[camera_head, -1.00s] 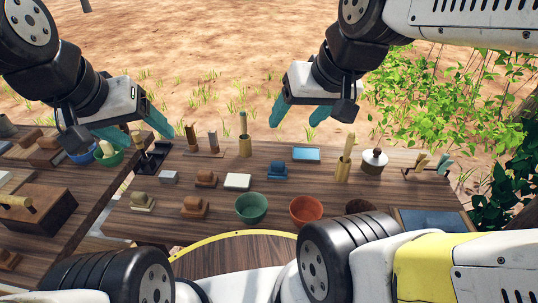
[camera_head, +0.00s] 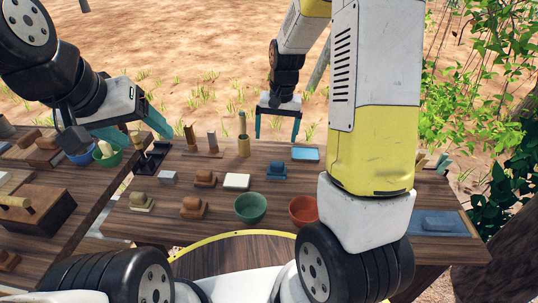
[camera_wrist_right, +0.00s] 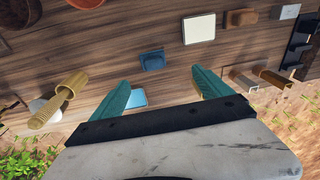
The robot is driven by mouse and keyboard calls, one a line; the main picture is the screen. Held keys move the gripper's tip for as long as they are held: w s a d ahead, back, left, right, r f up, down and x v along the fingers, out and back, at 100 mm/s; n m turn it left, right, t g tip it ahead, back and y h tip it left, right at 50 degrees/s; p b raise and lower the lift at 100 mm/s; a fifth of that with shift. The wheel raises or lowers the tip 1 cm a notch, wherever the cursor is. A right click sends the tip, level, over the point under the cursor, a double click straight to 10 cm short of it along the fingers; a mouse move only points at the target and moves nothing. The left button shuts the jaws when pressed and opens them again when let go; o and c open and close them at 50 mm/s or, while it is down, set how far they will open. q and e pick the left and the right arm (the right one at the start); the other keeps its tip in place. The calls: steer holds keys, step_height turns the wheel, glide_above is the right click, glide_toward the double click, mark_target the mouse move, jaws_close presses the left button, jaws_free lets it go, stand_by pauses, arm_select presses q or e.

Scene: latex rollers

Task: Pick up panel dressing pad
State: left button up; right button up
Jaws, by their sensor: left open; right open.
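I cannot tell for sure which item is the panel dressing pad. My right gripper (camera_head: 277,128) is open and empty at the table's far edge, fingers pointing down. In the right wrist view, the dark blue block (camera_wrist_right: 152,60) lies just beyond the open fingers, and the light blue piece (camera_wrist_right: 137,98) shows partly between them. My left gripper (camera_head: 143,128) is open near the left table.
A green bowl (camera_head: 250,208) and an orange bowl (camera_head: 303,209) stand at the front. A bamboo cylinder (camera_head: 244,142) stands near the far edge. A blue slab (camera_head: 440,222) lies at the right. My right arm hides part of the table's right side.

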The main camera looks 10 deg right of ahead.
steer(key=g, duration=0.1)
glide_above(277, 162)
steer(key=shift+m+h, duration=0.3)
steer(key=shift+h, duration=0.1)
steer(key=f, duration=0.9)
steer(key=shift+a, duration=0.35)
steer(key=f, duration=0.8)
steer(key=shift+s+d, duration=0.1)
steer(key=shift+d, duration=0.25)
steer(key=c, duration=1.6)
step_height(277, 162, up, 10)
steer(key=shift+r, duration=0.1)
